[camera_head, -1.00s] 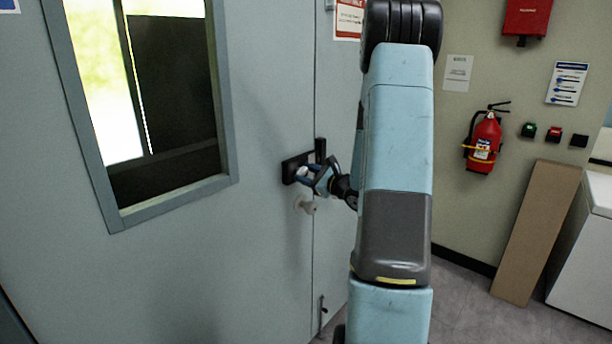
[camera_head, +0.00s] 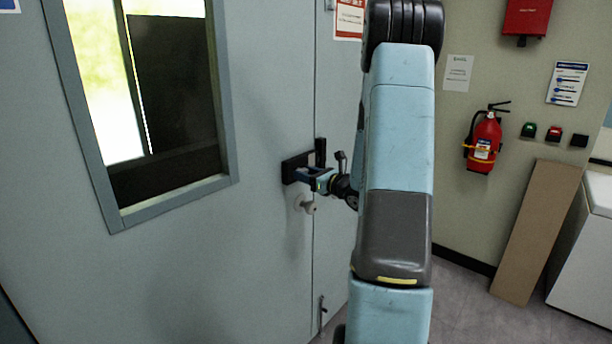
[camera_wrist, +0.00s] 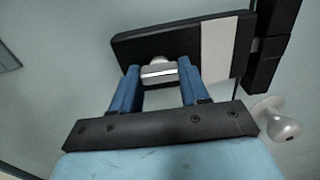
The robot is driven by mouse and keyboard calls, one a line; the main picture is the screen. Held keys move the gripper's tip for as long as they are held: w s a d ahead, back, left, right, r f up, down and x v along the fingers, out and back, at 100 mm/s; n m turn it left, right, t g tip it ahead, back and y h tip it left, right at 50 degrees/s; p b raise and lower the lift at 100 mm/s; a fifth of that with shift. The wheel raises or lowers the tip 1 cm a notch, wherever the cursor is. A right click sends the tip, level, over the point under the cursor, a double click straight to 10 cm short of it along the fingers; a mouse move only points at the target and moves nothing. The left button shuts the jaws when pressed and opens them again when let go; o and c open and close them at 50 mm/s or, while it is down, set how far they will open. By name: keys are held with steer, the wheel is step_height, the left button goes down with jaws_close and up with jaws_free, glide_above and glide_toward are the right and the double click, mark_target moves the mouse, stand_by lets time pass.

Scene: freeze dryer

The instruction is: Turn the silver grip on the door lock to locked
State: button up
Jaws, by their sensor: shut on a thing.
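The door lock (camera_head: 291,165) is a black plate on the pale grey door, and it also shows in the wrist view (camera_wrist: 222,50). Its silver grip (camera_wrist: 158,73) sits between the two blue fingers of my gripper (camera_wrist: 157,82). My gripper (camera_head: 318,180) is shut on the grip, and in the head view it hides the grip. In the wrist view the grip's bright face lies crosswise between the fingers, while the lock plate looks slightly tilted. A pale strip crosses the plate to the right of the grip.
A round silver door knob (camera_wrist: 284,122) stands just below the lock, close to my gripper. The door has a framed window (camera_head: 170,95) at left. A black catch piece (camera_head: 320,152) is at the door's edge. A fire extinguisher (camera_head: 484,142) hangs on the right wall.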

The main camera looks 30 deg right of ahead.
steer(key=shift+f, duration=0.1)
steer(key=o, duration=1.1)
steer(key=shift+c, duration=0.2)
steer(key=v, duration=1.3)
steer(key=shift+s, duration=0.4)
